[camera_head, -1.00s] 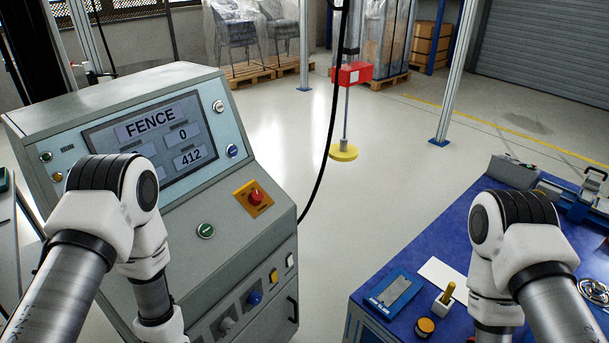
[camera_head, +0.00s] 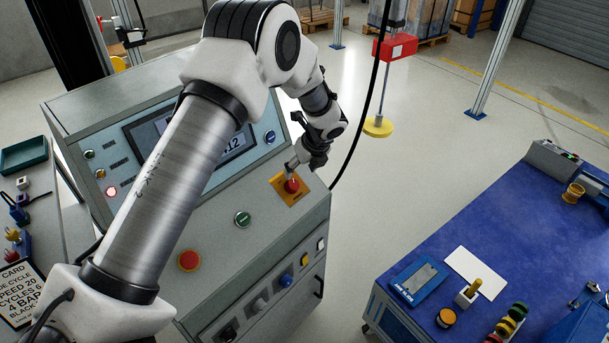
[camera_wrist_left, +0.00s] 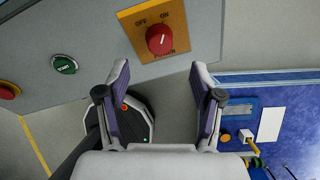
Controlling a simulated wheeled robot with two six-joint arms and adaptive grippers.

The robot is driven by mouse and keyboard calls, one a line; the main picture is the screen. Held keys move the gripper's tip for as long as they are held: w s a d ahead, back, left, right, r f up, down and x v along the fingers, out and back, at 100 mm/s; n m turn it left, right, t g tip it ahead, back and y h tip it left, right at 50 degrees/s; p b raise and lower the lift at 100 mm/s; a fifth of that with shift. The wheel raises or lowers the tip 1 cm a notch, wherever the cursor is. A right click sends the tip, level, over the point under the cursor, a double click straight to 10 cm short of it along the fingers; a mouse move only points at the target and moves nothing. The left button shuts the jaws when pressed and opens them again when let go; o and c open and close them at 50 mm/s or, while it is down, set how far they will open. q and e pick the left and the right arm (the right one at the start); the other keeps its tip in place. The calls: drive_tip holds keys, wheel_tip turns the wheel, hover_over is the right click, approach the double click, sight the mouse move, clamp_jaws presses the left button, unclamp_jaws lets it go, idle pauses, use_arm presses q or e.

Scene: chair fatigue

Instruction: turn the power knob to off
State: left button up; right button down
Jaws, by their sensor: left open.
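The red power knob (camera_head: 292,186) sits on a yellow plate on the sloped face of the grey control console (camera_head: 225,262). In the left wrist view the knob (camera_wrist_left: 160,40) is on its plate marked OFF at left and ON at right, with a white mark at its upper right, towards ON. My left gripper (camera_head: 291,166) is beside the upper edge of the plate in the head view. In the left wrist view my left gripper (camera_wrist_left: 160,82) is open and empty, its two fingers spread below the knob and apart from it. My right gripper is not in view.
A green START button (camera_head: 243,219) and a red button (camera_head: 189,260) are on the console. A blue-topped table (camera_head: 430,240) stands at the right with a blue device and small parts. A black cable (camera_head: 360,130) hangs behind the console. Floor is clear between console and table.

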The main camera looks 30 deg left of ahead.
sight(294, 184)
use_arm(q)
drive_tip(key=p+x, duration=0.1)
drive_tip(key=x, duration=0.7)
drive_tip(key=c, duration=1.1)
